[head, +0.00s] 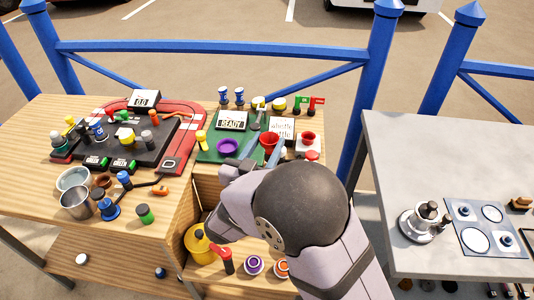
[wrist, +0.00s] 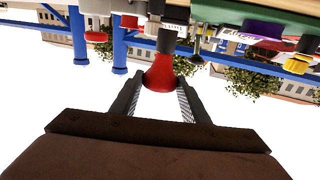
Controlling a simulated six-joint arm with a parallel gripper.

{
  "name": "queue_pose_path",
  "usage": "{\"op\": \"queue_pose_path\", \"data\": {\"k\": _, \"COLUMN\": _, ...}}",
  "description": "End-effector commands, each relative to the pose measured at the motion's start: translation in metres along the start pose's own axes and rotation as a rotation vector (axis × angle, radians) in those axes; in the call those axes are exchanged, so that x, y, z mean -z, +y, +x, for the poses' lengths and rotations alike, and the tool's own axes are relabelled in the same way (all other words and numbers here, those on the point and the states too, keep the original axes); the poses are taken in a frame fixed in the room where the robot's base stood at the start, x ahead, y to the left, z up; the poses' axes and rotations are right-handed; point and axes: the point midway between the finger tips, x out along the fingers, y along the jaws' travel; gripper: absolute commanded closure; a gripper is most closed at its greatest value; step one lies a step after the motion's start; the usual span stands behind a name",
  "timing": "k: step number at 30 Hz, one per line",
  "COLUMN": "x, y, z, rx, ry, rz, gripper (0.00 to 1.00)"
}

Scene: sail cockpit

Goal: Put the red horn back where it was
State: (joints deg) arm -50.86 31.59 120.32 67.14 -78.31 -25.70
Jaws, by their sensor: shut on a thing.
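My gripper (head: 262,150) is at the front edge of the green board (head: 205,152), its jaws shut on the red horn (head: 269,142). In the wrist view my gripper (wrist: 160,88) has one finger on each side of the horn's red flared part (wrist: 160,75). A dark grey cylindrical part shows beyond the flare, pointing away from my gripper. My wrist and forearm cover part of the board's front in the head view. I cannot tell whether the horn touches the board.
A yellow pot (head: 203,245) and a red-and-dark item (head: 225,260) are on the lower shelf. A blue railing (head: 220,47) runs behind.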

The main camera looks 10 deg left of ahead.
Motion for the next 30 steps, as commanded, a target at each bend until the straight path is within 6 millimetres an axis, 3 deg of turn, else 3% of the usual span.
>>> {"op": "queue_pose_path", "data": {"k": 6, "x": 0.037, "y": 0.000, "z": 0.000, "rx": 0.000, "ry": 0.003, "rz": 0.005, "gripper": 0.88}}
{"op": "queue_pose_path", "data": {"k": 12, "x": 0.053, "y": 0.000, "z": 0.000, "rx": 0.000, "ry": 0.001, "rz": 0.002, "gripper": 0.88}}
{"op": "queue_pose_path", "data": {"k": 23, "x": 0.055, "y": -0.001, "z": 0.000, "rx": -0.001, "ry": 0.000, "rz": -0.002, "gripper": 0.88}}
{"op": "queue_pose_path", "data": {"k": 30, "x": 0.041, "y": -0.002, "z": -0.005, "rx": 0.005, "ry": -0.002, "rz": -0.010, "gripper": 0.88}}
